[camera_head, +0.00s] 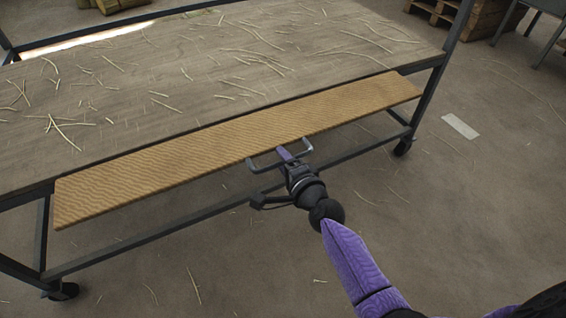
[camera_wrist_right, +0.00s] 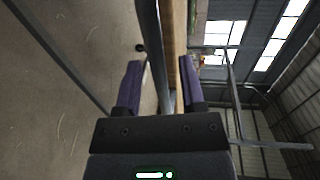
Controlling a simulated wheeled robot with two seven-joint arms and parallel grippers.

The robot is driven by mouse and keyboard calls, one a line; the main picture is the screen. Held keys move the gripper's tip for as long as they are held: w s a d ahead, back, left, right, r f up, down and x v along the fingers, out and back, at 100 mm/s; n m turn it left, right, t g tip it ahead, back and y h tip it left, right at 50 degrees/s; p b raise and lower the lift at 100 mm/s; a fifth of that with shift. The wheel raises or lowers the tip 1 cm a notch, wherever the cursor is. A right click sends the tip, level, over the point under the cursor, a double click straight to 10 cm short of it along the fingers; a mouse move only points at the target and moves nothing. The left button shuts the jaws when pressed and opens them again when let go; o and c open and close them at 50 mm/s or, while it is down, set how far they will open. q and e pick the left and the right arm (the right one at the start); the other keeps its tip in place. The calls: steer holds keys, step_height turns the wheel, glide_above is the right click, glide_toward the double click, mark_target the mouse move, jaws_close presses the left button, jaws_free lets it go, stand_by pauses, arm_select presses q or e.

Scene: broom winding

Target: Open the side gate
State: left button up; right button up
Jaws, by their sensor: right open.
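The side gate (camera_head: 215,148) is a long tan wooden panel along the near side of the cart (camera_head: 215,70). Its exact tilt is hard to tell. A grey metal handle (camera_head: 262,167) sticks out near the middle of its lower edge. My right gripper (camera_head: 281,157) is at this handle, with its purple fingers open. In the right wrist view, the fingers (camera_wrist_right: 158,72) stand on either side of a grey bar (camera_wrist_right: 149,35), which looks like the handle. The gate's wood edge (camera_wrist_right: 179,25) shows just beyond. My left gripper is not in view.
The cart's grey tabletop holds scattered straw stalks (camera_head: 262,60). Its dark metal frame has a lower rail (camera_head: 150,236) and wheels (camera_head: 402,147). The concrete floor (camera_head: 470,200) is open at the right. Wooden pallets (camera_head: 470,15) stand at the far right.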

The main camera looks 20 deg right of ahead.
steer(key=shift+c, duration=0.6)
jaws_close()
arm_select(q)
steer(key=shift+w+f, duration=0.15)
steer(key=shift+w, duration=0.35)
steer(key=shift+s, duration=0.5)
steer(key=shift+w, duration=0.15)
arm_select(e)
steer(key=r+p, duration=0.3)
steer(key=r, duration=0.1)
steer(key=shift+w+p, duration=0.2)
steer(key=shift+p, duration=0.1)
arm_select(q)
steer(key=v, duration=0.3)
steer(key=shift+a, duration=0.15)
arm_select(e)
steer(key=shift+f, duration=0.3)
